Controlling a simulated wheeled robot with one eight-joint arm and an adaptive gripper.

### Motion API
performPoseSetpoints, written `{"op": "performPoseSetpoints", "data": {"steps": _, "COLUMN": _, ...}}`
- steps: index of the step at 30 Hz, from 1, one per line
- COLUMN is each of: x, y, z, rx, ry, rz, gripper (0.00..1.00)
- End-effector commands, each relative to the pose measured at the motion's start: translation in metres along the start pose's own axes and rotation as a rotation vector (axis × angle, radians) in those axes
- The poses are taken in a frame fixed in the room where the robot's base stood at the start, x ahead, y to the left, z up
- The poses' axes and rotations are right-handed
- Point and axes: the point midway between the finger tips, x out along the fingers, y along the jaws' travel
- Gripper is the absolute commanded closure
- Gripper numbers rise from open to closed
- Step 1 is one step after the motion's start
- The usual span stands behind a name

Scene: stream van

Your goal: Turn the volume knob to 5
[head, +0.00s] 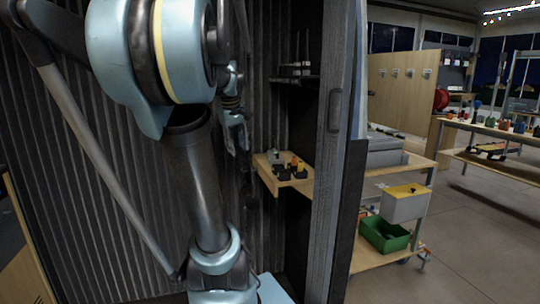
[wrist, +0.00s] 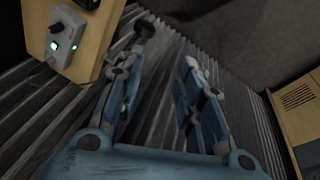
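My gripper (wrist: 168,48) is open and empty in the wrist view, its two blue linkage fingers spread in front of ribbed grey wall panelling. A small grey device (wrist: 62,40) with green lights is mounted on a wooden piece at the upper left of the wrist view, left of the fingers and apart from them. It has a small dark round part, but I cannot tell whether this is the volume knob, and no number is readable. In the head view my gripper (head: 237,130) hangs beside the ribbed wall, above and left of a small wooden shelf (head: 268,180).
A wooden box with a slotted vent (wrist: 298,96) is at the right in the wrist view. A dark door edge (head: 335,110) stands right of the shelf. A green bin (head: 385,234) sits beyond it.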

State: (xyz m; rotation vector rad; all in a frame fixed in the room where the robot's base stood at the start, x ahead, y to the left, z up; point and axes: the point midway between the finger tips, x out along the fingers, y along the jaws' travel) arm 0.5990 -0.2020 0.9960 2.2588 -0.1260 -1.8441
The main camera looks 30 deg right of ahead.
Motion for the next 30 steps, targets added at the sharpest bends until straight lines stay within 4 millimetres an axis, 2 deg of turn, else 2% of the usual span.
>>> {"op": "performPoseSetpoints", "data": {"steps": 1, "x": -0.006, "y": 0.022, "z": -0.004, "rx": 0.105, "ry": 0.005, "rz": 0.007, "gripper": 0.66}}
{"op": "performPoseSetpoints", "data": {"steps": 6, "x": -0.023, "y": 0.089, "z": -0.013, "rx": 0.452, "ry": 0.034, "rz": 0.028, "gripper": 0.66}}
{"op": "performPoseSetpoints", "data": {"steps": 9, "x": -0.032, "y": 0.126, "z": -0.014, "rx": 0.631, "ry": 0.051, "rz": 0.039, "gripper": 0.66}}
{"op": "performPoseSetpoints", "data": {"steps": 13, "x": -0.04, "y": 0.16, "z": -0.012, "rx": 0.801, "ry": 0.071, "rz": 0.049, "gripper": 0.66}}
{"op": "performPoseSetpoints", "data": {"steps": 16, "x": -0.043, "y": 0.175, "z": -0.01, "rx": 0.877, "ry": 0.079, "rz": 0.053, "gripper": 0.66}}
{"op": "performPoseSetpoints", "data": {"steps": 21, "x": -0.04, "y": 0.182, "z": -0.01, "rx": 0.913, "ry": 0.085, "rz": 0.054, "gripper": 0.66}}
{"op": "performPoseSetpoints", "data": {"steps": 26, "x": -0.021, "y": 0.183, "z": -0.011, "rx": 0.911, "ry": 0.084, "rz": 0.054, "gripper": 0.66}}
{"op": "performPoseSetpoints", "data": {"steps": 30, "x": 0.003, "y": 0.185, "z": -0.013, "rx": 0.91, "ry": 0.084, "rz": 0.054, "gripper": 0.66}}
